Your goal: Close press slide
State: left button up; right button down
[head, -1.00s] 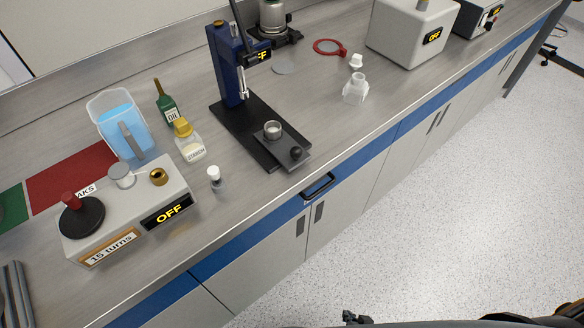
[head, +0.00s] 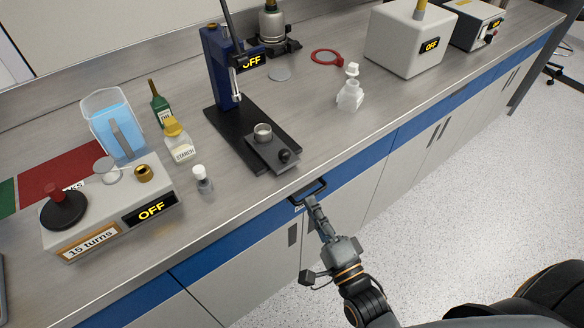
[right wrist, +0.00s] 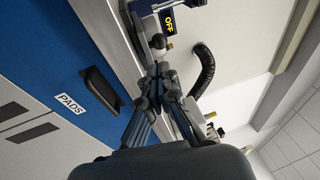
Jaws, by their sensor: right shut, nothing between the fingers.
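The press (head: 221,75) is blue with a long black base plate (head: 222,118) on the counter. Its dark slide (head: 262,152) sticks out toward the counter's front edge. A small metal cup (head: 263,132) stands on the slide, and a black knob (head: 284,156) sits at its front end. My right gripper (head: 311,201) is shut and empty, just below and in front of the slide, by the counter edge. In the right wrist view its fingers (right wrist: 157,73) are together and cover part of the scene behind. My left gripper is out of view.
A black drawer handle (head: 308,190) is beside my right fingertips; the PADS label (right wrist: 71,103) shows in the right wrist view. A white-capped vial (head: 203,182), starch bottle (head: 178,143) and clear bottle (head: 350,96) stand around the press. Counter right of the slide is free.

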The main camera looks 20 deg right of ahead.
aim_at(284, 162)
jog(key=p+x, duration=0.2)
jog(key=x, duration=0.8)
jog(key=shift+f, duration=0.1)
jog(key=shift+w, duration=0.1)
jog(key=w, duration=0.1)
jog(key=w+a, duration=0.1)
jog(key=w, duration=0.1)
jog(key=shift+w+a+b, duration=0.15)
jog(key=shift+w+b, duration=0.05)
jog(key=shift+b, duration=0.15)
jog(key=shift+w+a, duration=0.15)
jog(key=shift+w, duration=0.25)
jog(key=shift+s, duration=0.15)
